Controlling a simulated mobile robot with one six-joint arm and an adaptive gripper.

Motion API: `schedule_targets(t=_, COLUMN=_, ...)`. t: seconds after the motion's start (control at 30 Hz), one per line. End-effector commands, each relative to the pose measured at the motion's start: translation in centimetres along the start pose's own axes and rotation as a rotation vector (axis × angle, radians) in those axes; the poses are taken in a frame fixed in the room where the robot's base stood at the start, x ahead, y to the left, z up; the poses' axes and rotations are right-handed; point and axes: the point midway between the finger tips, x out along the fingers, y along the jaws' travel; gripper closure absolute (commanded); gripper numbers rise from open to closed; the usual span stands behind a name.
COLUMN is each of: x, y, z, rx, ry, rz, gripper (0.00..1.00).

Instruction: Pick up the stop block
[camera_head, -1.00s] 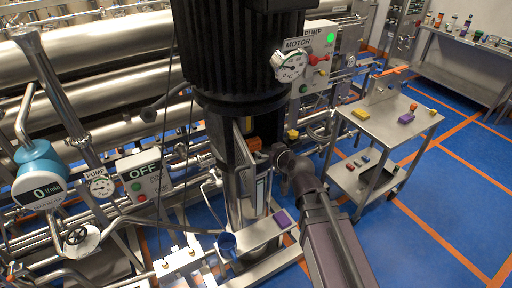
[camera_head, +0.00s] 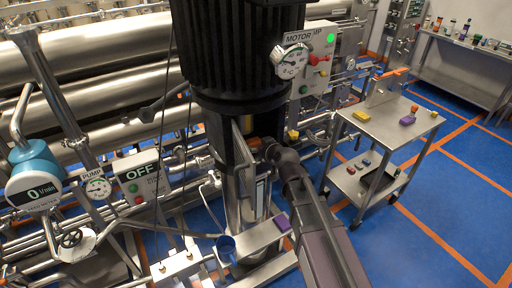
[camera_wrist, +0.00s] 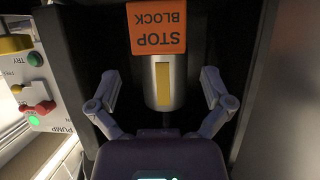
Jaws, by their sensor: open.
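The stop block (camera_wrist: 157,28) is orange with upside-down black lettering in the wrist view. It sits above a silver cylinder (camera_wrist: 160,82) with a yellow stripe, in a dark recess. In the head view a small orange part of the block (camera_head: 254,142) shows in the pump's opening, mostly hidden by my gripper (camera_head: 268,149). In the wrist view my gripper (camera_wrist: 160,75) is open and empty. Its fingers are spread to either side of the cylinder, with the block beyond their tips. I see no contact with the block.
Dark housing walls stand close on both sides. A control box (camera_wrist: 37,85) with knobs is at the left of the wrist view. Below the opening, a metal ledge (camera_head: 252,241) bears a purple block (camera_head: 282,222) and a blue cup (camera_head: 226,247). A steel cart (camera_head: 395,128) stands right.

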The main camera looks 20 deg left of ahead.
Motion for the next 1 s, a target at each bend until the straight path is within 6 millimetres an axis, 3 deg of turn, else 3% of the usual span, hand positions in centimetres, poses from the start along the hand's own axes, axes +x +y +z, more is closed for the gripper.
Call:
schedule_targets(t=0.5, x=4.9, y=0.1, z=0.2, rx=0.000, ry=0.000, rz=0.000, gripper=0.00)
schedule_targets(t=1.0, x=5.1, y=0.0, z=0.1, rx=0.000, ry=0.000, rz=-0.001, gripper=0.00)
